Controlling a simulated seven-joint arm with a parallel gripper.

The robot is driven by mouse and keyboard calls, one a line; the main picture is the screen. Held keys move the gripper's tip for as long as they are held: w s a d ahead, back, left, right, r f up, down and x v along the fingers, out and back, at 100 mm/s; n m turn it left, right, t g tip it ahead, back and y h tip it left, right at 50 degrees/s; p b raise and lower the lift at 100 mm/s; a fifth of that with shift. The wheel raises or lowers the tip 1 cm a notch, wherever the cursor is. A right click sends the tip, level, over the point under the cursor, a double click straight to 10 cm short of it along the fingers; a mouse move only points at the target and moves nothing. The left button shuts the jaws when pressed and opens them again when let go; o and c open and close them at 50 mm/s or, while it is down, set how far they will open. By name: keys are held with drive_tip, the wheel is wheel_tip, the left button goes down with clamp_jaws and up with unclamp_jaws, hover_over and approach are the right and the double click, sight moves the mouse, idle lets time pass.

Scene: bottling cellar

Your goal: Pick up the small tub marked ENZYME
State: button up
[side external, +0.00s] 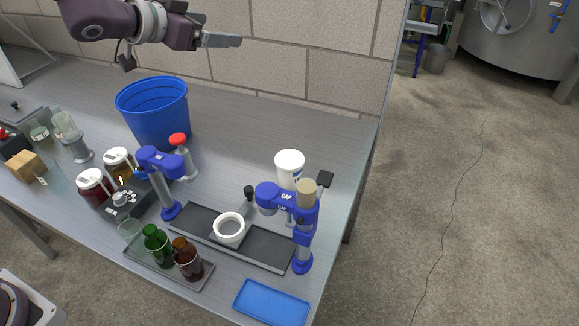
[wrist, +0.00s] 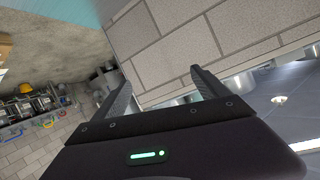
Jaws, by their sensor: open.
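A white tub (side external: 289,168) with a white lid stands upright at the back right of the bench, behind the right blue post; the print on it is too small to read. No ENZYME marking is legible on anything in view. My gripper (side external: 222,40) is high above the bench at the upper left, level and pointing right, far from the tub. In the wrist view my gripper (wrist: 160,88) is open with nothing between its fingers, facing the block wall; no tub shows there.
The right blue capping post (side external: 303,232) stands in front of the tub. A black track (side external: 265,246) carries a white ring-shaped piece (side external: 228,230). A blue bin (side external: 157,112), jars, brown and green bottles (side external: 187,260) and a blue tray (side external: 271,304) also stand here. The bench's back middle is clear.

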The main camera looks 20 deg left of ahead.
drive_tip(key=w+d+f+m+g+h, duration=0.1)
drive_tip(key=w+d+f+m+h, duration=0.25)
drive_tip(key=d+f, duration=0.3)
drive_tip(key=m+g+h, duration=0.4)
drive_tip(key=g+h, duration=0.2)
approach(301, 163)
drive_tip(key=w+d+r, duration=0.1)
drive_tip(key=w, duration=0.1)
drive_tip(key=w+d+r, duration=0.2)
drive_tip(key=shift+w+d+r, duration=0.1)
drive_tip(key=shift+d, duration=0.15)
wheel_tip(301, 163, down, 6)
drive_tip(key=shift+f, duration=0.15)
drive_tip(key=x, duration=0.5)
drive_tip(key=shift+f, duration=0.15)
drive_tip(key=c, duration=1.6)
